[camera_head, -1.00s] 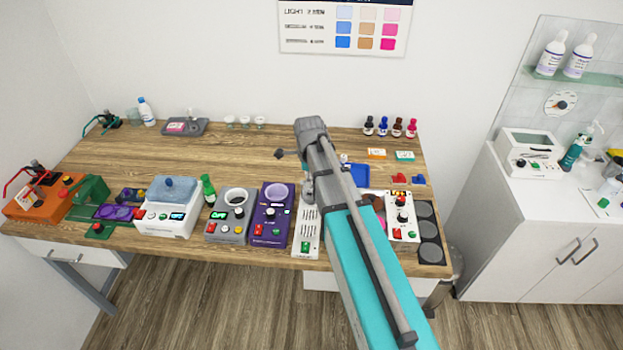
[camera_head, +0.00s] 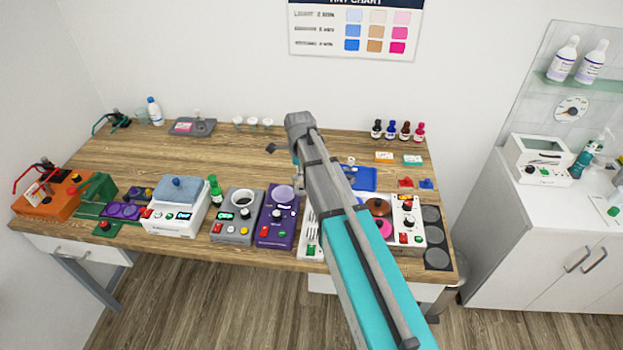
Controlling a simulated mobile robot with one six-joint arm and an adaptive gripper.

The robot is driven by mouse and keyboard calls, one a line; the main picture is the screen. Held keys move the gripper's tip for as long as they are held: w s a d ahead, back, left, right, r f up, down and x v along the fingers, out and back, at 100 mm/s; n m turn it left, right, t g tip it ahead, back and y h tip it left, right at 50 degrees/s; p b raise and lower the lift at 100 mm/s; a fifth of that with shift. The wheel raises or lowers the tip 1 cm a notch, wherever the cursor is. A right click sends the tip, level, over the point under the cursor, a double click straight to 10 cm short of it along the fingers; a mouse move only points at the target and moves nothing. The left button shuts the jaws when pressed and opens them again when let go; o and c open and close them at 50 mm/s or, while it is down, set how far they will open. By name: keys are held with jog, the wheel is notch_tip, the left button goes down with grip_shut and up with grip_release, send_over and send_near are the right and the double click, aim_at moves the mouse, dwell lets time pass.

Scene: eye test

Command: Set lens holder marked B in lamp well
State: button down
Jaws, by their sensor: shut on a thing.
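My gripper (camera_head: 271,149) is mostly hidden behind my own arm. A small dark piece sticks out to the left of the arm's end, above the middle of the wooden table. It is too small to tell where jaws end and held thing begins, and no letter B is legible. The grey unit (camera_head: 227,228) has a round dark-centred opening (camera_head: 242,198) on top. The purple unit (camera_head: 277,238) beside it has a pale lilac round top (camera_head: 284,193). I cannot tell which, if either, is the lamp well. The gripper is behind and above these units.
A row of devices lines the table's front edge, including a white unit with a blue lid (camera_head: 176,190) and an orange unit (camera_head: 49,202). A blue tray (camera_head: 366,181) and small bottles (camera_head: 391,131) are at right. The wooden table's (camera_head: 170,160) back left middle is mostly clear.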

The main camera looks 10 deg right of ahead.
jog(key=w+a, duration=0.5)
jog(key=a, duration=0.1)
jog(key=shift+s+d+f, duration=0.1)
jog(key=shift+f, duration=0.1)
notch_tip(320, 180, down, 10)
jog(key=b, duration=1)
jog(key=shift+r, duration=0.1)
dwell(0.4)
jog(key=shift+f+b, duration=0.3)
jog(key=shift+b, duration=0.05)
dwell(1.1)
jog(key=shift+c, duration=2)
grip_release()
jog(key=o, duration=0.3)
jog(key=shift+r, duration=0.15)
